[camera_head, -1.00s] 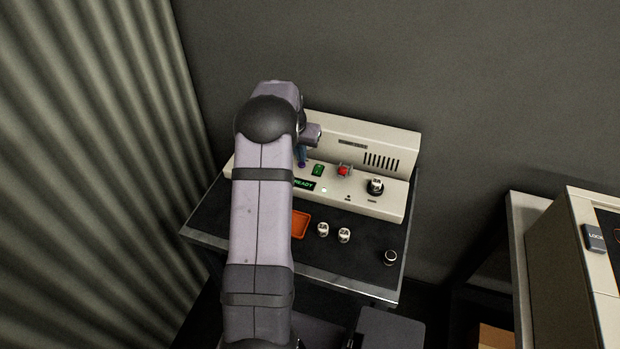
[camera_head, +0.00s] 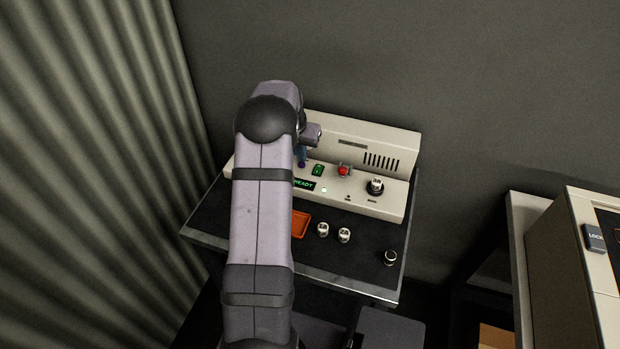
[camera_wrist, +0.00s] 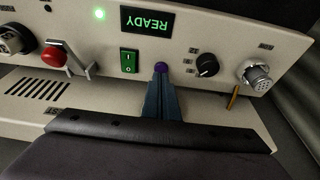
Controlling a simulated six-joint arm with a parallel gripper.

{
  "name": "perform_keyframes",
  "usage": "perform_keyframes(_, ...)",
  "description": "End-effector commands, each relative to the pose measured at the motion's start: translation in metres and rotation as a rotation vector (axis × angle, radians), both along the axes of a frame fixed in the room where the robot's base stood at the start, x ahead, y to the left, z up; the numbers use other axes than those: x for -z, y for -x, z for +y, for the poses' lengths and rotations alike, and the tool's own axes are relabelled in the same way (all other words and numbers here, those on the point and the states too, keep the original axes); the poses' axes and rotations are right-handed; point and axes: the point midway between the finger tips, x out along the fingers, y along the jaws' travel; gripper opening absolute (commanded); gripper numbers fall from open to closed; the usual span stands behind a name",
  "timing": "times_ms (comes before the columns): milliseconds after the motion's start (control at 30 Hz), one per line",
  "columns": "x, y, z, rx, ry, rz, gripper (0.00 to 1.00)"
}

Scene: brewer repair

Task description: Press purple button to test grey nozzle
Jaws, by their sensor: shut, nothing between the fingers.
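The purple button (camera_wrist: 161,67) is on the cream panel of the brewer (camera_head: 345,130), seen in the wrist view at the tips of my gripper (camera_wrist: 163,78). My gripper is shut and empty, its blue fingers together. The tips look to be at or touching the button; whether it is pressed in I cannot tell. In the head view my gripper (camera_head: 302,160) is partly hidden by my arm. A green-lit display (camera_wrist: 147,22) reads READY. A silvery nozzle-like fitting (camera_head: 376,184) sits in a dark socket on the panel's right.
Near the button are a green rocker switch (camera_wrist: 129,61), a black knob (camera_wrist: 206,65), a red button (camera_wrist: 53,56) and a round connector (camera_wrist: 258,76). An orange tray (camera_head: 301,224), two pale fittings (camera_head: 323,230) and a dark-ringed fitting (camera_head: 390,257) lie on the table.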

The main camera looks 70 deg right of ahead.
Motion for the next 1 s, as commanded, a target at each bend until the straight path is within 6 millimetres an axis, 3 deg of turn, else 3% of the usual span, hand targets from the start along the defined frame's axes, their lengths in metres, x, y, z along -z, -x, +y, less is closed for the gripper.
perform_keyframes(1000, 0.013, 0.0, 0.0, 0.0, 0.0, 0.0, 0.0)
